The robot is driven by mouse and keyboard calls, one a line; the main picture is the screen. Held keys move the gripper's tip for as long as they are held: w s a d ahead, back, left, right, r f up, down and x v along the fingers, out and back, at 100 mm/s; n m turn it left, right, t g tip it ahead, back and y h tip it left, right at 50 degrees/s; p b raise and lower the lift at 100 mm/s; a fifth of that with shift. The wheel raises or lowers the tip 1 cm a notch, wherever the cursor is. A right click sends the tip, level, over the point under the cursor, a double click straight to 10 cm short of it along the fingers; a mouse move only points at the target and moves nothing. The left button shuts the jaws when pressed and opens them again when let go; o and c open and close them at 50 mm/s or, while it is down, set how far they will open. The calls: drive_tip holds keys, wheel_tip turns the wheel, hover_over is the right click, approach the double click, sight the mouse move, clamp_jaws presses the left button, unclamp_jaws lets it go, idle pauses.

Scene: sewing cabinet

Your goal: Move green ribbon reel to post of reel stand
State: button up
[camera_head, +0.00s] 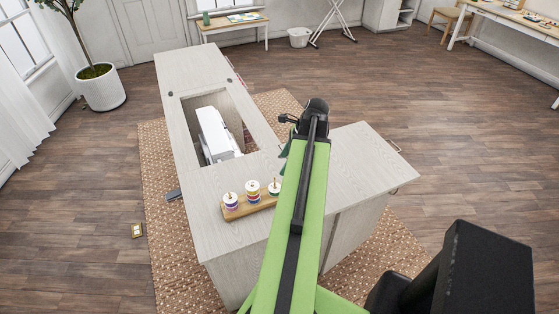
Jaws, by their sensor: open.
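A wooden reel stand (247,210) lies on the cabinet's pale top, left of my arm. Its left post carries a white reel with a purple band (231,200). A taller stack of reels with coloured bands (253,191) is on the middle post. A white reel with a greenish band (274,188) is at the right post; it may be the green ribbon reel, but it is too small to be sure. My gripper (286,149) is beyond the reels, mostly hidden by my green arm; only dark parts show at the arm's left. I see nothing held.
The pale sewing cabinet (228,234) has an open well with a white machine (215,133) in it. A side leaf (357,155) right of my arm is bare. A potted plant (102,88) stands at the left. A patterned rug (157,196) lies beneath the cabinet.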

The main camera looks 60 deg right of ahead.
drive_tip(key=p+v, duration=0.6)
drive_tip(key=v, duration=0.2)
drive_tip(key=shift+r, duration=0.3)
drive_tip(key=shift+s, duration=0.1)
